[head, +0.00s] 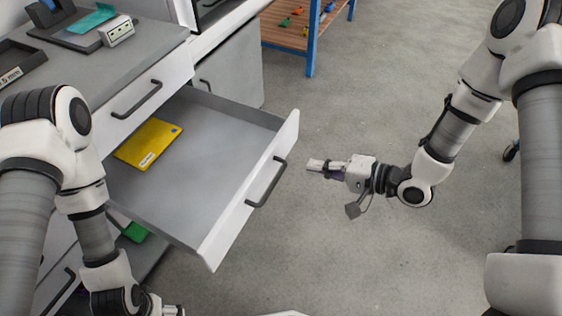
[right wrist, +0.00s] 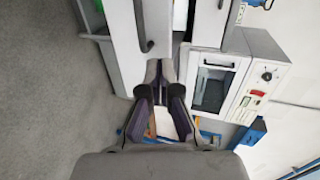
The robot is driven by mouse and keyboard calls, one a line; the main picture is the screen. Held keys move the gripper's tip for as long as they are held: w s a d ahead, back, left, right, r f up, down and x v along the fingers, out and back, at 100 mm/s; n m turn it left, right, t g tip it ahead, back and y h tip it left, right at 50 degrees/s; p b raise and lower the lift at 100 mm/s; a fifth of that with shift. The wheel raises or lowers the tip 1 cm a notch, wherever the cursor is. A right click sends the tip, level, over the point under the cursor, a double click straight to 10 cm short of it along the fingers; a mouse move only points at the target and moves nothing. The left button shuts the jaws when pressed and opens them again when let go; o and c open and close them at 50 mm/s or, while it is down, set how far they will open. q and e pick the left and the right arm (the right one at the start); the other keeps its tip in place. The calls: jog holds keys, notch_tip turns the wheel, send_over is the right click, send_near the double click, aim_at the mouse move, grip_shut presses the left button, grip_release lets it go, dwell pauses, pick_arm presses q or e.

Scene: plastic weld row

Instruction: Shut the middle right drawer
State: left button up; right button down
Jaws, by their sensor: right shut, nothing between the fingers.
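The open drawer (head: 218,228) juts far out of the grey-topped cabinet in the head view. It has a white front, a dark bar handle (head: 266,182) and a grey inside holding a yellow flat item (head: 148,144). My right gripper (head: 312,165) is shut and empty, just right of the drawer front and apart from it in the picture. In the right wrist view its fingers (right wrist: 159,72) point toward white panels, one with a dark handle (right wrist: 143,28). My left gripper (head: 174,310) is at the bottom edge, partly cut off; its jaws are unclear.
Above it is a shut drawer with a handle (head: 137,99). Below, a green item (head: 135,232) lies in another partly open drawer. Tools stand on the grey worktop (head: 95,75). A blue-framed wooden shelf (head: 290,35) stands behind. Open floor (head: 390,110) lies to the right.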

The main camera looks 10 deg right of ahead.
aim_at(270, 156)
jog(key=x, duration=0.2)
jog(key=b+x, duration=0.1)
jog(key=x, duration=0.5)
jog(key=shift+w+a+r+b, duration=0.1)
jog(key=shift+a+r+b, duration=0.1)
jog(key=shift+a+b, duration=0.1)
jog(key=shift+w+a+r, duration=0.1)
jog(key=shift+w+a, duration=0.2)
jog(key=shift+a, duration=0.1)
pick_arm(q)
notch_tip(270, 156, down, 2)
jog(key=shift+f, duration=0.15)
pick_arm(e)
jog(key=shift+w, duration=0.1)
